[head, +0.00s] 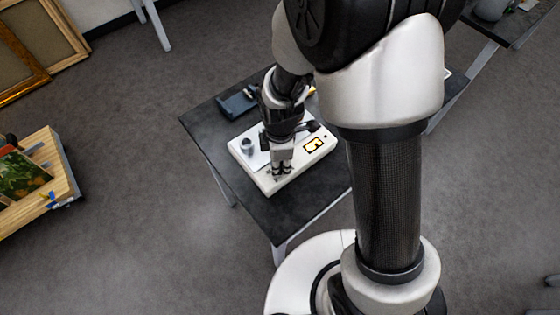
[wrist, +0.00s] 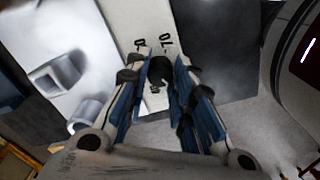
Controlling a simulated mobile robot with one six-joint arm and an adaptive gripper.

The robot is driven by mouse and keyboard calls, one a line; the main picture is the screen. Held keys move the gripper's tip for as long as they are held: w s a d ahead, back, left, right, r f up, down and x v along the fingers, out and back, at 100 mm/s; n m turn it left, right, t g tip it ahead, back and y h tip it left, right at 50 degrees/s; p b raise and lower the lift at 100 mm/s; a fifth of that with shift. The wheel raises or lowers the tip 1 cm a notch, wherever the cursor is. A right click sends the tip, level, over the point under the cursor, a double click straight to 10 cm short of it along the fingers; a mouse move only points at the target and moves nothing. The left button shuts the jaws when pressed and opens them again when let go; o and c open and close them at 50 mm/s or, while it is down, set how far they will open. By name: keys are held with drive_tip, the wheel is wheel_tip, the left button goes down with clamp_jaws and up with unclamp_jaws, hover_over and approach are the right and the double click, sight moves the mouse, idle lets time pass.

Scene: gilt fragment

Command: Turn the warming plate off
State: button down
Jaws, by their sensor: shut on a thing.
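The warming plate (head: 303,163) is a flat white box on a dark table; its white body also shows in the wrist view (wrist: 137,14). My gripper (head: 281,170) points down at its front part. In the wrist view my gripper (wrist: 157,78) has its blue-padded fingers on either side of a black knob (wrist: 158,70) and is shut on it. Dark marks stand on the white panel just beyond the knob. The fingers hide part of the knob, and I cannot tell its exact setting.
A gilt fragment (head: 314,145) lies at the plate's right. A small metal cup (head: 246,144) stands at its left. A dark blue object (head: 237,105) lies behind on the table (head: 297,215). A wooden cart (head: 45,190) stands at far left, with clear floor between.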

drive_tip(key=shift+n, duration=0.8)
drive_tip(key=c, duration=1.3)
unclamp_jaws()
drive_tip(key=shift+c, duration=0.2)
wheel_tip(320, 180, up, 12)
